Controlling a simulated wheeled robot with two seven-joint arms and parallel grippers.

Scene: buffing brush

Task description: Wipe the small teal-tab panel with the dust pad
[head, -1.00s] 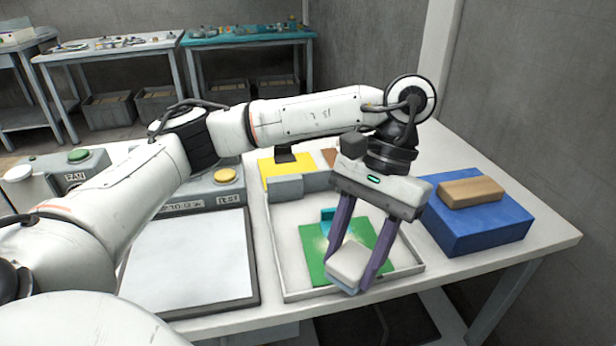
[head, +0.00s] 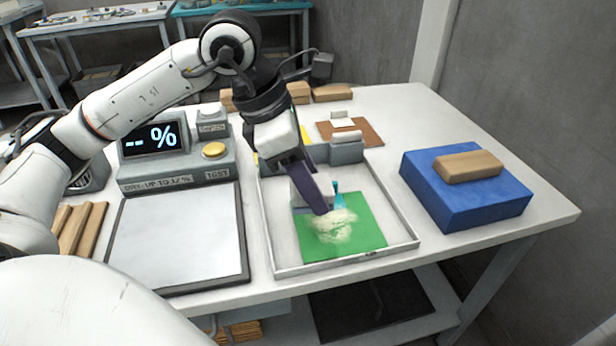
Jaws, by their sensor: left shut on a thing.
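The green panel (head: 365,235) lies flat in a shallow white tray (head: 410,240). A teal tab (head: 337,186) stands at its back edge, and a patch of pale dust (head: 335,226) covers its middle. My left gripper (head: 312,200) comes down over the back left of the panel, with one purple finger in front. It is shut on the dust pad (head: 299,192), a whitish block partly hidden behind that finger. The pad is by the panel's back left edge, left of the tab; I cannot tell whether it touches the panel. My right gripper is not in view.
A blue block (head: 425,205) with a wooden piece (head: 468,167) on top stands right of the tray. Grey blocks (head: 345,152) line the tray's back. The table's front right is clear.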

